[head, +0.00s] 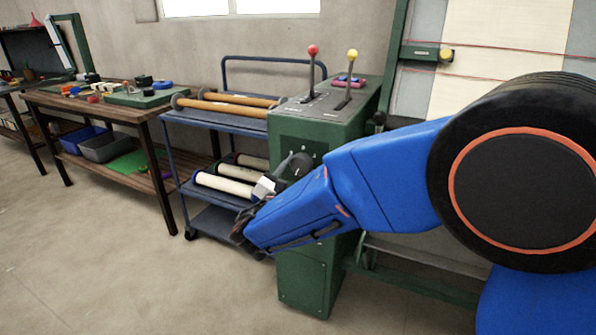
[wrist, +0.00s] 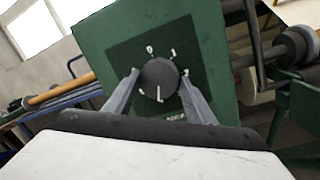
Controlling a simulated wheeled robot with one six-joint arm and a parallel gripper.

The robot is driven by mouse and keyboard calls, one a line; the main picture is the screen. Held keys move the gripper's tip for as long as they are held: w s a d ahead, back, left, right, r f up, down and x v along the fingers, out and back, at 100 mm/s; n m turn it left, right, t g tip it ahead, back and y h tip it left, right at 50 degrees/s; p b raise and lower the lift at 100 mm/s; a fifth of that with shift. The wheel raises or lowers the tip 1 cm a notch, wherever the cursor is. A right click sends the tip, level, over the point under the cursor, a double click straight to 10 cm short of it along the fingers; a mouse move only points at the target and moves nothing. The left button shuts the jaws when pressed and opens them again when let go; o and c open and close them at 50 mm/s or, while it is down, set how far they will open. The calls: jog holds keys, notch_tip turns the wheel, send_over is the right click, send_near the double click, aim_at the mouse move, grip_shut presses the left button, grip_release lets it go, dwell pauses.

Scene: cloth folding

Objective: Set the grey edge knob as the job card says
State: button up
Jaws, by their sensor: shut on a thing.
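The dark grey round edge knob (wrist: 158,78) sits on a dark dial plate on the front of the green cabinet (wrist: 205,35), with white marks around it. A short pale pointer line shows at the knob's lower edge. The marks are too small to read surely. My gripper (wrist: 160,84) is shut on the knob, one finger on each side of it. In the head view the green cabinet (head: 306,285) stands at centre, and my gripper (head: 290,172) reaches its front face; my arm hides part of it. No job card can be made out.
Two levers, red-topped (head: 313,50) and yellow-topped (head: 352,54), stand on the cabinet top beside a small pink and blue object (head: 348,81). A blue cart (head: 205,118) with rolls is close on the left. A workbench (head: 95,104) stands farther left. The floor in front is clear.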

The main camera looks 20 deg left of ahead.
jog(key=o, duration=1)
jog(key=shift+o, duration=0.2)
jog(key=s+f, duration=0.1)
jog(key=s, duration=1.6)
jog(key=shift+s+f, duration=0.2)
jog(key=shift+f, duration=0.05)
jog(key=shift+a, duration=0.1)
